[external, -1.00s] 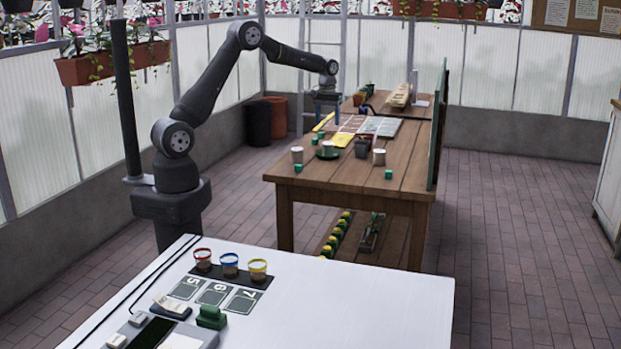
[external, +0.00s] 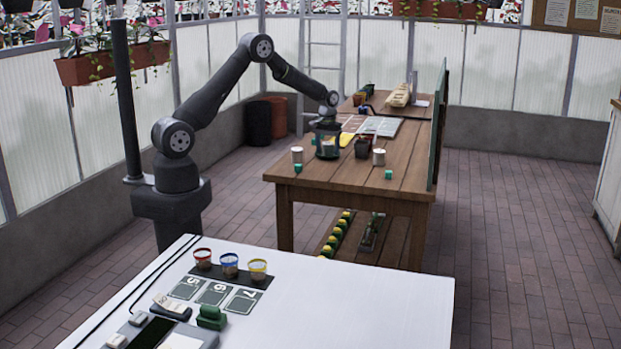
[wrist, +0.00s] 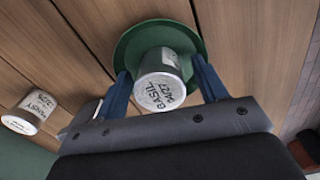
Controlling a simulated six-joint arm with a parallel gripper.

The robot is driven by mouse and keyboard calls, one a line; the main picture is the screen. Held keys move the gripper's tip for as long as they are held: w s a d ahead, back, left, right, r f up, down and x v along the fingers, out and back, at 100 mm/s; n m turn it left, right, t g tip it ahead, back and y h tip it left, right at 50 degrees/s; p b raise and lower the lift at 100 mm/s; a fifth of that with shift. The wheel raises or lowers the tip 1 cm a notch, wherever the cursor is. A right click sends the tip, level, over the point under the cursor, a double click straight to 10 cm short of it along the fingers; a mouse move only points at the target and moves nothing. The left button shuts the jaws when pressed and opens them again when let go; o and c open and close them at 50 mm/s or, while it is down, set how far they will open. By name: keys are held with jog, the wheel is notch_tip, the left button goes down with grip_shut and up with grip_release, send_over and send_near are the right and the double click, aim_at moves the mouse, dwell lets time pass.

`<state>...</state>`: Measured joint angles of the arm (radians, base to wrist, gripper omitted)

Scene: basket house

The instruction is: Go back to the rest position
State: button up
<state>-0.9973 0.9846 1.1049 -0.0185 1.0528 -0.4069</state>
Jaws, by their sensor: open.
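My gripper (external: 327,148) is low over the near part of the wooden table (external: 350,178) in the external view. In the wrist view its two blue fingers (wrist: 163,80) are open, one on each side of a light pot marked BASIL (wrist: 160,92). The pot is at a green saucer (wrist: 125,48). I cannot tell whether either finger touches the pot. In the external view the gripper mostly hides this pot and saucer.
A pot marked PANSY (wrist: 30,112) is to the left in the wrist view. A dark upright panel (external: 438,125) lines the table's right edge.

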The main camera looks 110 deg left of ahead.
jog(key=shift+r, duration=1.85)
